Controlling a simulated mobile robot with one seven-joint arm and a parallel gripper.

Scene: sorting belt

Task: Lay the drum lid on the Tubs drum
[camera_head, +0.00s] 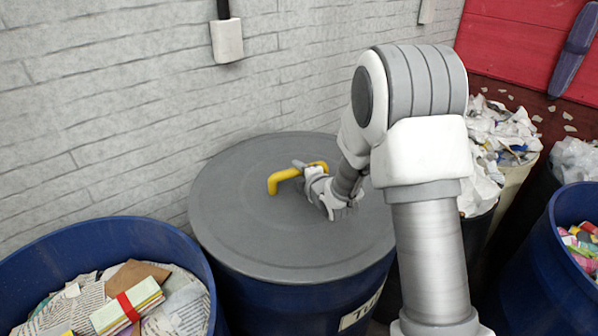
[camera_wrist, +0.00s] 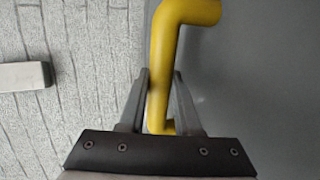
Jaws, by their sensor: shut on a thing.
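The drum lid (camera_head: 270,235) is a round grey disc with a yellow handle (camera_head: 283,177) in the middle. It lies over the mouth of a blue drum (camera_head: 265,305) in the head view; it looks level, but I cannot tell whether it rests fully on the rim. The drum's white label (camera_head: 360,312) shows in part, with "Tu" readable. My gripper (camera_head: 308,168) is shut on the yellow handle. In the wrist view my gripper's fingers (camera_wrist: 159,95) stand on both sides of the handle (camera_wrist: 170,55), with the grey lid (camera_wrist: 250,80) behind. My arm hides the lid's right edge.
An open blue drum (camera_head: 105,232) with paper and bundled envelopes stands at the left. Bins of crumpled white paper (camera_head: 500,130) and another blue drum (camera_head: 560,250) with colourful scraps stand at the right. A white brick wall (camera_head: 120,100) rises close behind the lid.

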